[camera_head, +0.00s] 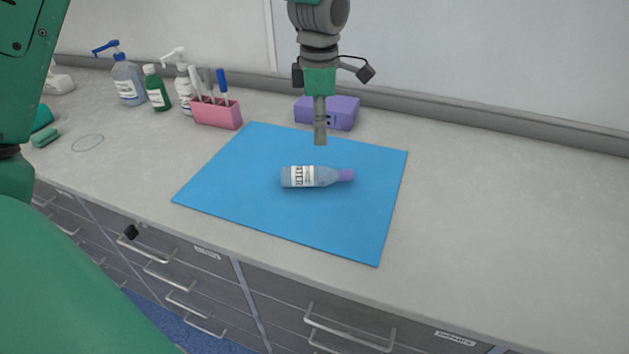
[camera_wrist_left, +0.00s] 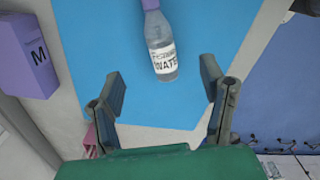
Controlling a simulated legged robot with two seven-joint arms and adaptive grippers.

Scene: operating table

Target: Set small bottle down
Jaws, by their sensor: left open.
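The small bottle (camera_head: 311,176) is clear with a lilac cap and a label reading WATER. It lies on its side on the blue mat (camera_head: 240,190), cap to the right in the head view. My left gripper (camera_head: 320,136) points down just above and behind the bottle in the head view, apart from it. In the left wrist view my left gripper (camera_wrist_left: 160,78) is open with nothing between its fingers; the bottle (camera_wrist_left: 161,45) lies beyond the fingertips on the mat (camera_wrist_left: 105,40). My right gripper is not in view.
A purple box (camera_head: 342,112) stands at the mat's back edge. To the left are a pink holder (camera_head: 216,114) with several tools, a green bottle (camera_head: 156,90) and pump bottles (camera_head: 128,82). The grey counter (camera_head: 500,220) is clear on the right; drawers lie below its front edge.

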